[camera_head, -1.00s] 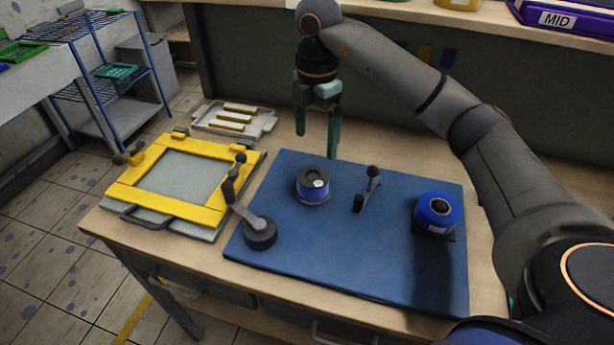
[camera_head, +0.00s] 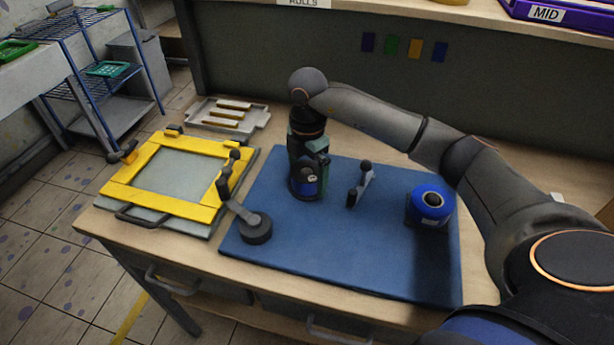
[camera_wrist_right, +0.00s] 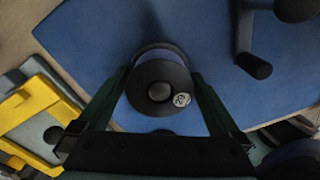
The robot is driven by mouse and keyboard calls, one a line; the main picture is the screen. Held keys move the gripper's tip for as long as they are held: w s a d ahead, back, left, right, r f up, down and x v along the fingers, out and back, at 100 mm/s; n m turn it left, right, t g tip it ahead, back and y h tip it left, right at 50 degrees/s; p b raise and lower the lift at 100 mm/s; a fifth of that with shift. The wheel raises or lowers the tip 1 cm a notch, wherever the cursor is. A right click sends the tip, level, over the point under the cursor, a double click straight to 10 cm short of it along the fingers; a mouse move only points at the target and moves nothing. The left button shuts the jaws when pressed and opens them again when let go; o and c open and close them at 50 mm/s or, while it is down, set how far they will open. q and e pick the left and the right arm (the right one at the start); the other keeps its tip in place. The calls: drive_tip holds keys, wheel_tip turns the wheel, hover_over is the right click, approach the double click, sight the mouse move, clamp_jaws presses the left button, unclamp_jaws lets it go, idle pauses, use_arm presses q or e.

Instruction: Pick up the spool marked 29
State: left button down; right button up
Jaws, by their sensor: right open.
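The spool marked 29 (camera_wrist_right: 158,88) stands upright on the blue mat (camera_head: 330,255), with a dark top, a blue side and a round white label. It also shows in the head view (camera_head: 304,186), partly hidden by my right gripper (camera_head: 311,172). My right gripper (camera_wrist_right: 161,95) is open above the spool, pointing down. In the right wrist view its green fingers lie on either side of the spool, with the spool between them. I cannot tell whether they touch it. My left gripper is not in view.
A blue spool-like roll (camera_head: 432,205) stands at the mat's right. A dark lever (camera_head: 361,184) is between it and the spool. A lever with a round base (camera_head: 255,228) is front left. A yellow frame (camera_head: 125,194) and a grey tray (camera_head: 205,120) lie further left. The mat's front is clear.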

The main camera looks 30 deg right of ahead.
drive_tip(key=shift+c, duration=0.2)
drive_tip(key=c, duration=1)
